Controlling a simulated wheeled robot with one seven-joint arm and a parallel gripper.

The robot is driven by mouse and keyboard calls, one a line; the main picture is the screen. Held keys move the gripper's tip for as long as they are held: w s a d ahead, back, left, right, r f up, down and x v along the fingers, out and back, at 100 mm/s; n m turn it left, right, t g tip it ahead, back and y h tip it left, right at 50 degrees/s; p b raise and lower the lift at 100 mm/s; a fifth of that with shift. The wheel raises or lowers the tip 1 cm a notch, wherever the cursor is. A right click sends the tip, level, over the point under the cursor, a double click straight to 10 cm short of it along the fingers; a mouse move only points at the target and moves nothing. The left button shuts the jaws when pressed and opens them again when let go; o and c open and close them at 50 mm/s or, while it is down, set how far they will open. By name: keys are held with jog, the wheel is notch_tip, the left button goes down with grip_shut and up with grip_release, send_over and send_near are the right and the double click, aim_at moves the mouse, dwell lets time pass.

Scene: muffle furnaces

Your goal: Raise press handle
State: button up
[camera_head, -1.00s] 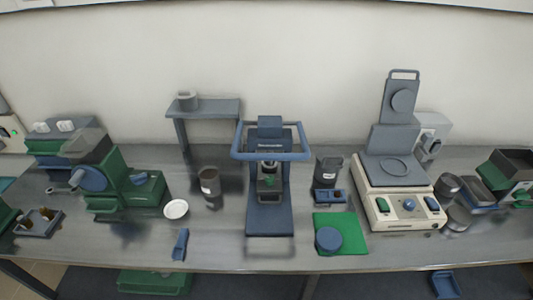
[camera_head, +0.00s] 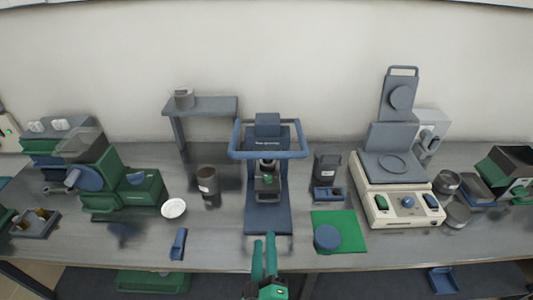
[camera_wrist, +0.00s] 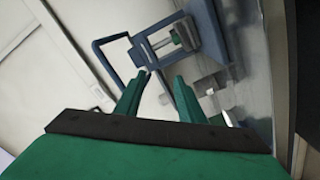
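The press (camera_head: 268,215) stands in the middle of the bench, a blue-grey frame on a flat base. Its handle (camera_head: 268,155) is a wide blue U-shaped bar that runs across the front near the press's top. A dark cup-like part with a green mark (camera_head: 267,182) sits inside the press. The handle also shows in the wrist view (camera_wrist: 97,62), ahead and to the left of the fingers. My green gripper (camera_head: 264,247) is in front of the press base, apart from the handle. In the wrist view its fingers (camera_wrist: 161,78) are spread with nothing between them.
A green mat with a blue round piece (camera_head: 327,238) lies right of the press. A dark cup (camera_head: 208,184), a white dish (camera_head: 174,208) and a small blue tool (camera_head: 178,244) are left. A beige machine (camera_head: 398,203) stands right, a green grinder-like machine (camera_head: 105,185) far left.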

aim_at(268, 158)
jog(key=w+r+n, duration=0.2)
jog(key=w+r, duration=0.2)
jog(key=w+r+n+t, duration=0.1)
jog(key=w+r+n, duration=0.1)
jog(key=w+r, duration=0.2)
jog(key=w+d+r+n, duration=0.1)
jog(key=w+r+n, duration=0.2)
jog(key=w+r, duration=0.2)
jog(key=shift+r+t, duration=0.3)
jog(key=shift+r, duration=0.4)
jog(key=w+r, duration=0.1)
jog(key=w, duration=0.9)
jog(key=shift+w+r, duration=0.35)
